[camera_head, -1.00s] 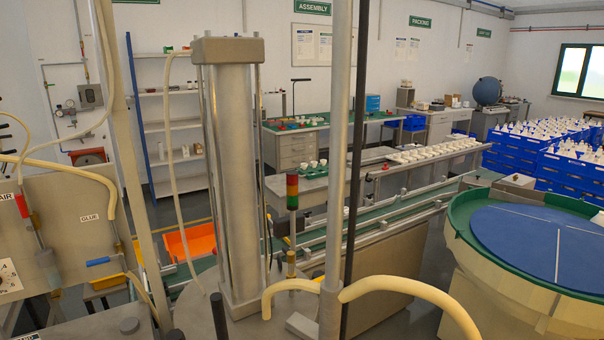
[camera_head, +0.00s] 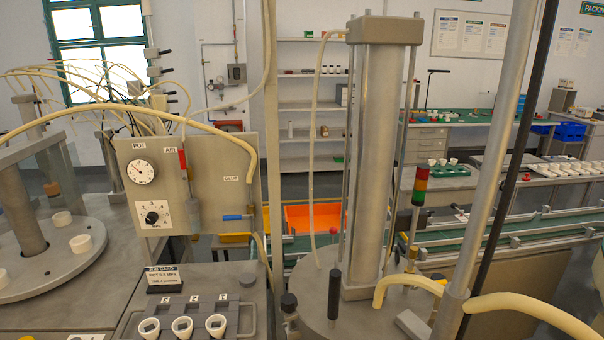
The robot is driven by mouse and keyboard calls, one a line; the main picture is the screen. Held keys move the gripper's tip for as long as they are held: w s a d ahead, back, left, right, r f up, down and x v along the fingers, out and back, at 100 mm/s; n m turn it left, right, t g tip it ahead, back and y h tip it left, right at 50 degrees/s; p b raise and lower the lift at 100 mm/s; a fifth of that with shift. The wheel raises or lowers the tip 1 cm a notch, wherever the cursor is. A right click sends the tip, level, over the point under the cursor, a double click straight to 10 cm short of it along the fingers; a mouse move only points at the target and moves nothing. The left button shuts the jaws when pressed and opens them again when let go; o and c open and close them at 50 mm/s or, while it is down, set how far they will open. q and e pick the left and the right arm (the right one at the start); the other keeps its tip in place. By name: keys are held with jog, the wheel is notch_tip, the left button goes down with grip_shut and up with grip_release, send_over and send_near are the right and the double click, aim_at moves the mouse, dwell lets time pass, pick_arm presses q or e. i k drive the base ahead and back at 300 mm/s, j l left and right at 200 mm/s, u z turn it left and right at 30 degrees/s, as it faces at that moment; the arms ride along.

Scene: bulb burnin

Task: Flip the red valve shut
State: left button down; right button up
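The red valve handle (camera_head: 182,160) is on the front of the grey panel (camera_head: 215,165), right beside the AIR label (camera_head: 170,177). The handle stands upright, above a grey cylindrical body (camera_head: 193,216). A blue handle (camera_head: 236,217) lies level lower on the same panel, below the GLUE label. The panel also carries a round POT gauge (camera_head: 141,172) and a black knob on a numbered dial (camera_head: 152,216). Neither of my grippers is in view.
A job card (camera_head: 163,278) and several white cups (camera_head: 182,326) in a rack stand below the panel. A tall metal cylinder (camera_head: 372,150) rises on the right. A round grey fixture (camera_head: 50,262) is at left. Pale hoses cross above the panel.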

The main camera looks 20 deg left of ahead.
aim_at(180, 151)
jog(key=u, duration=1.35)
jog(key=i+l+u, duration=0.1)
jog(key=i, duration=0.4)
jog(key=l, duration=0.1)
